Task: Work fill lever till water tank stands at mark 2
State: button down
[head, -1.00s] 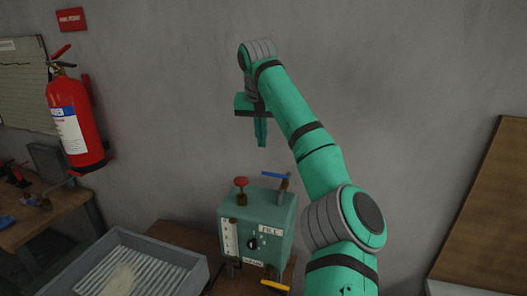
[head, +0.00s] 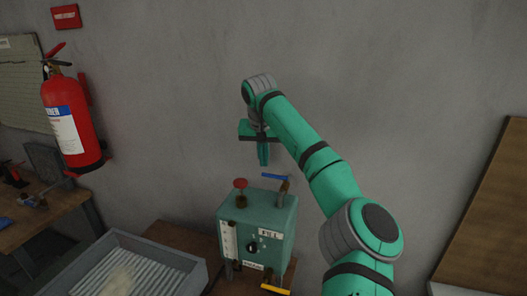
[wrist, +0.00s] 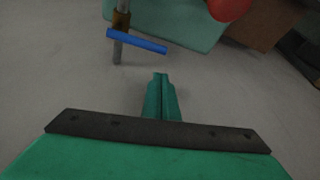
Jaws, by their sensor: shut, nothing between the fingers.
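The water tank (head: 270,212) is a green box at bottom centre of the head view. A pale gauge strip (head: 229,240) is on its left front; its marks and level are too small to read. The blue lever (head: 274,177) sits on a pipe at the top, near the FILL label (head: 269,234). A yellow lever (head: 275,290) is low at the front. My gripper (head: 263,164) is shut and empty, pointing down just above and behind the blue lever. In the wrist view the fingertips (wrist: 160,76) are apart from the blue lever (wrist: 137,41).
A red knob (head: 240,183) stands on the tank top, left of the blue lever. A grey ribbed tray (head: 190,262) is at lower left. A fire extinguisher (head: 72,125) hangs on the wall at left. A brown board (head: 490,220) is at right.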

jog(key=shift+s+a+f, duration=0.1)
jog(key=shift+s+f, duration=0.05)
jog(key=shift+s, duration=0.45)
jog(key=shift+s+a+f, duration=0.1)
jog(key=shift+s+f, duration=0.05)
jog(key=shift+s, duration=0.4)
jog(key=shift+a, duration=0.1)
